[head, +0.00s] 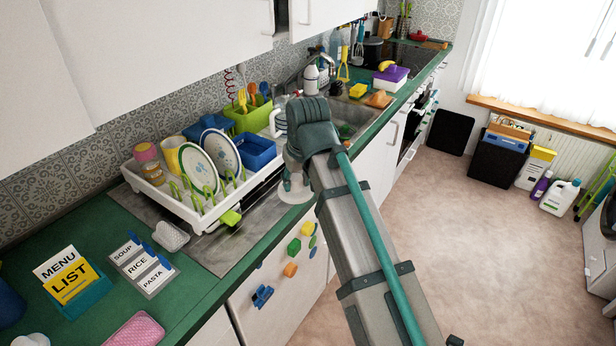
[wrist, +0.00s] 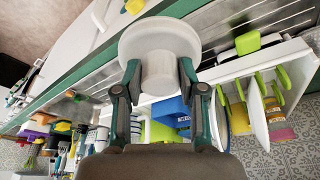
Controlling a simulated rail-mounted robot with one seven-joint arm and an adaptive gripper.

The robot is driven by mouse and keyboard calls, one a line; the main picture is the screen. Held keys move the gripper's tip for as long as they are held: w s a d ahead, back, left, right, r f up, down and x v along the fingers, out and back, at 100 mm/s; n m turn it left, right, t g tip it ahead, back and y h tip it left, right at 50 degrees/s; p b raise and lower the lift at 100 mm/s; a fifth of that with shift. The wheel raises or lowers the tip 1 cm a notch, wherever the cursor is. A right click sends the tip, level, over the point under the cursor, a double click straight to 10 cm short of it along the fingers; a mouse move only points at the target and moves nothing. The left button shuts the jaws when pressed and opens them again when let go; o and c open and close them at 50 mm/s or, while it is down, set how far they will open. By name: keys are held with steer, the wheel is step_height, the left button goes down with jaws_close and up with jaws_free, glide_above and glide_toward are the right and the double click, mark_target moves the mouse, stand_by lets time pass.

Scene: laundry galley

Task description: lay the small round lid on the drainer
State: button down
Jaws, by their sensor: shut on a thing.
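The small round lid is a white disc with a thick knob. It shows large in the wrist view (wrist: 160,38) and as a pale disc in the head view (head: 296,193). My gripper (wrist: 159,76) is shut on its knob, one finger on each side. In the head view my gripper (head: 294,178) hangs beside the right end of the drainer, near the counter's front edge. The drainer (head: 160,203) is a white rack on the metal draining board, also seen in the wrist view (wrist: 285,60). It holds plates, cups and green prongs.
A blue tub (head: 256,152) and a green utensil caddy (head: 250,118) stand at the drainer's right end and back. A label board (head: 142,265) and menu holder (head: 75,285) stand at left.

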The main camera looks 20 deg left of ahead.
mark_target(279, 188)
steer(key=shift+n, duration=0.6)
steer(key=a, duration=0.1)
steer(key=s+a+r, duration=0.1)
steer(key=a+r, duration=0.1)
steer(key=shift+s+a, duration=0.1)
steer(key=shift+s, duration=0.2)
steer(key=shift+s+a+r+n, duration=0.15)
steer(key=shift+s+n, duration=0.1)
steer(key=shift+n, duration=0.05)
steer(key=shift+w, duration=0.2)
steer(key=w+a+f+p, duration=0.1)
steer(key=w+f, duration=0.2)
steer(key=w, duration=0.1)
steer(key=w+a+f+p, duration=0.1)
steer(key=w+f, duration=0.2)
steer(key=w, duration=0.1)
steer(key=w+f+p, duration=0.1)
steer(key=w+f, duration=0.2)
steer(key=w, duration=0.1)
steer(key=shift+w+a+f, duration=0.4)
steer(key=shift+f+p, duration=0.45)
steer(key=shift+f, duration=1.2)
steer(key=c, duration=0.7)
jaws_free()
steer(key=shift+f, duration=0.15)
